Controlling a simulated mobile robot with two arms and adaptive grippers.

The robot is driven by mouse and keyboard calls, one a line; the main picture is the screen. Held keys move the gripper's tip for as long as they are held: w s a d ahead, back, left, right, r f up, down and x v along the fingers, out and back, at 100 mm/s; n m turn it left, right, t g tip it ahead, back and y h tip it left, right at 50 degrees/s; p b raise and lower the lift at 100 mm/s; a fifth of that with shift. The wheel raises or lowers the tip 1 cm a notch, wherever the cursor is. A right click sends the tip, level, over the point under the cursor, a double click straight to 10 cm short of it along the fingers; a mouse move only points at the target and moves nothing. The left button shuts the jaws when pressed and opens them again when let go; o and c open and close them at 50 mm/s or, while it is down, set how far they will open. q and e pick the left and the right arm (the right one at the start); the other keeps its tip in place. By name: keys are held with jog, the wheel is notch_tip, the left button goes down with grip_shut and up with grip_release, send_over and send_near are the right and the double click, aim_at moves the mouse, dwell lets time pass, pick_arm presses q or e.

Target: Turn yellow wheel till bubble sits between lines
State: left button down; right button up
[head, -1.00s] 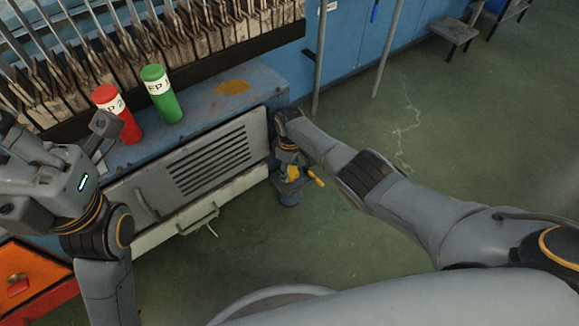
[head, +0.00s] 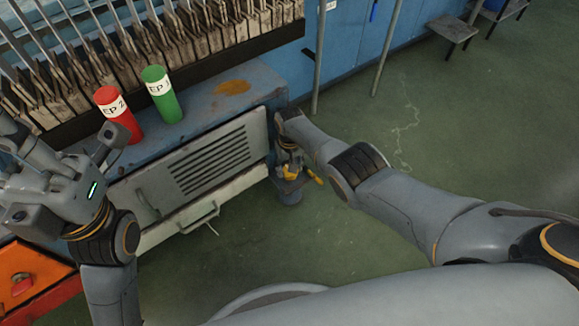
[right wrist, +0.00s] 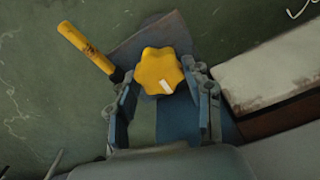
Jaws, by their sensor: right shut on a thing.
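The yellow wheel (right wrist: 158,71) is a lobed knob with a white mark near its lower right, seen in the right wrist view. My right gripper (right wrist: 160,84) has one finger on each side of it and is shut on it. In the head view the wheel's yellow (head: 291,172) shows only partly below my right wrist, by the corner of the machine. My left gripper (head: 40,165) is raised at the left edge, away from the wheel; its fingertips are not clear. I cannot make out a bubble or lines in either view.
A yellow handle (right wrist: 85,45) sticks out beside the wheel. A red can (head: 119,117) and a green can (head: 161,95) stand on the blue machine top (head: 205,100). An orange box (head: 30,275) is at lower left. Green floor (head: 460,130) is open at right.

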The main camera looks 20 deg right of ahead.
dwell(0.4)
jog(key=o, duration=1.2)
jog(key=shift+c, duration=0.2)
jog(key=shift+r, duration=0.1)
jog(key=shift+w+r, duration=0.1)
jog(key=shift+r, duration=0.65)
notch_tip(320, 180, up, 10)
jog(key=shift+r, duration=0.15)
